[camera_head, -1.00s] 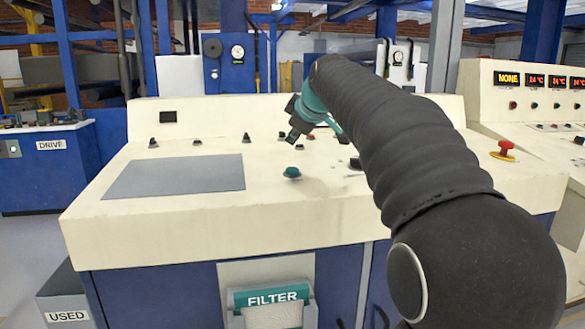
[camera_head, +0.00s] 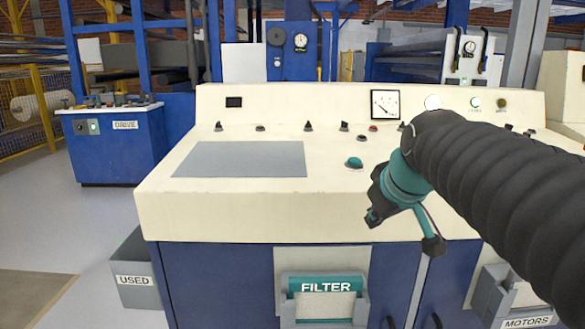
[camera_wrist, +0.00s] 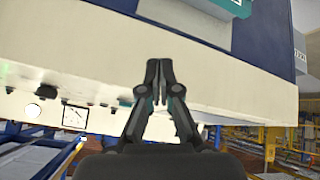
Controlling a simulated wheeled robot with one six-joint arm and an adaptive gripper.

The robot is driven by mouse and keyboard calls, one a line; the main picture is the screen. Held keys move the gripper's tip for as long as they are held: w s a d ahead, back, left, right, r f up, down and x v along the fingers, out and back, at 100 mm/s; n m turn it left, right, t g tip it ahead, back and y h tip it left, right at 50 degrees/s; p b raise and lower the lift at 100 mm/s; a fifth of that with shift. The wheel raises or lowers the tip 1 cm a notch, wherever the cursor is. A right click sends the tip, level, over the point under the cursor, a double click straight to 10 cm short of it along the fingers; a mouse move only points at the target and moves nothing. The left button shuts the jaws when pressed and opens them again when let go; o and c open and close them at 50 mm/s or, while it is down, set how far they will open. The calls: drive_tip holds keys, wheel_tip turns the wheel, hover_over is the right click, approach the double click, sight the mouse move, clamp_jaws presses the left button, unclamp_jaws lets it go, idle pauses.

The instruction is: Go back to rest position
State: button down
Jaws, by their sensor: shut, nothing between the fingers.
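My gripper (camera_wrist: 159,68) shows in the wrist view with its two dark fingers together and nothing between them. In the head view my gripper (camera_head: 373,216) is the dark part below the teal wrist, at the front right of the cream console (camera_head: 240,215). It appears in front of the console's front edge, below and right of the green button (camera_head: 354,163); the gap to the console is hard to judge. My black-sleeved arm comes in from the right and hides part of the console's right side. The wrist view is upside down, with the console edge (camera_wrist: 80,82) behind the fingers.
A FILTER holder (camera_head: 325,300) hangs on the console's blue front. A grey USED bin (camera_head: 133,280) stands at its left and a MOTORS box (camera_head: 515,300) at lower right. A blue DRIVE cabinet (camera_head: 115,150) stands farther left. The floor at left is open.

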drive_tip(key=s+f+m+g, duration=0.2)
drive_tip(key=s+f+m, duration=0.3)
drive_tip(key=s+f, duration=1.1)
drive_tip(key=shift+s+d+h, duration=0.35)
drive_tip(key=shift+s+h, duration=0.05)
drive_tip(key=shift+s, duration=0.6)
